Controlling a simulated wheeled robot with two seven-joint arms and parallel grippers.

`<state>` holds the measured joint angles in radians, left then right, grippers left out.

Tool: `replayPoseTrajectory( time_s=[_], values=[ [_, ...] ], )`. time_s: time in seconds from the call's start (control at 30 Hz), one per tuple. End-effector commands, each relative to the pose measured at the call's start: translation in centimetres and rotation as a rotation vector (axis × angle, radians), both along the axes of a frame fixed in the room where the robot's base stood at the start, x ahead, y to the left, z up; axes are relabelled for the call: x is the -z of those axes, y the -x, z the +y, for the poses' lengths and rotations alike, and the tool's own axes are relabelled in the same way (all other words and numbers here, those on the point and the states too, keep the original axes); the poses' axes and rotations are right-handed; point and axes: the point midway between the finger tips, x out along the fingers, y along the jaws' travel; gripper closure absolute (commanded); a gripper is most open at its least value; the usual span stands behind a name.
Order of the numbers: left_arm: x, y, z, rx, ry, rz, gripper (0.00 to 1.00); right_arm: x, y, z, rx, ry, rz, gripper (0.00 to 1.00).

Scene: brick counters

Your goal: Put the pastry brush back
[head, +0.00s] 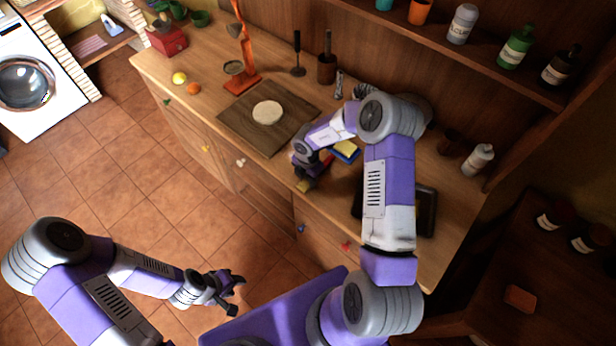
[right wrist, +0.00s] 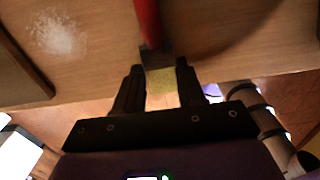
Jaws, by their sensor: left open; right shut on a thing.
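The pastry brush has a red handle (right wrist: 148,22), a metal ferrule and pale yellow bristles (right wrist: 161,82). My right gripper (right wrist: 160,72) is shut on it at the bristle end, with the handle pointing away over the wooden counter. In the head view the brush's red part (head: 326,162) shows near the counter's front edge, beside my right gripper (head: 308,178), partly hidden by it. Whether the brush touches the counter is unclear. My left gripper (head: 226,291) is open and empty, above the tiled floor, away from the counter.
A dark board (head: 240,122) with a pale round dough (head: 267,112) lies left of my right gripper. A blue-and-yellow block (head: 346,151) is close behind it. A wooden crock (head: 327,70) and an orange stand (head: 243,80) are further back. White powder (right wrist: 58,35) is on the counter.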

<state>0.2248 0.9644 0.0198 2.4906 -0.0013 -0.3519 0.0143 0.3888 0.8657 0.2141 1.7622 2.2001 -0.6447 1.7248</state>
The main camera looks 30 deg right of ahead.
Motion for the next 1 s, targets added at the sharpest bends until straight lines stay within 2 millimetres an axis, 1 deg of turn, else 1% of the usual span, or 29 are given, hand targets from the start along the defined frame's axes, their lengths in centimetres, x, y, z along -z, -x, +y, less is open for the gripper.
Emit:
replayPoseTrajectory(
  time_s=[0.13, 0.17, 0.3, 0.57, 0.67, 0.77, 1.0],
  values=[
    [0.1, 0.0, 0.0, 0.000, 0.000, 0.000, 0.57, 0.2, 0.0, 0.0, 0.000, 0.000, 0.001, 0.91],
    [0.0, 0.0, 0.0, 0.000, 0.000, 0.000, 0.57, 0.1, 0.0, 0.0, 0.000, 0.000, 0.001, 0.56],
    [0.0, 0.0, 0.0, 0.000, 0.000, 0.000, 0.57, 0.1, 0.0, 0.0, 0.000, 0.000, 0.001, 0.36],
    [0.0, 0.0, 0.0, 0.000, 0.000, 0.000, 0.57, 0.0, 0.0, 0.0, 0.000, 0.000, 0.001, 0.36],
    [-0.1, 0.0, 0.0, 0.000, 0.000, 0.000, 0.57, -0.5, 0.0, 0.0, 0.001, 0.000, 0.000, 0.36],
    [-0.1, 0.0, 0.0, 0.000, 0.000, 0.000, 0.57, -1.8, 0.0, -0.1, 0.002, 0.001, 0.000, 0.36],
    [-0.6, 0.0, 0.0, 0.000, 0.000, 0.000, 0.57, -7.0, 0.0, 0.0, 0.001, 0.002, -0.004, 0.36]
  ],
)
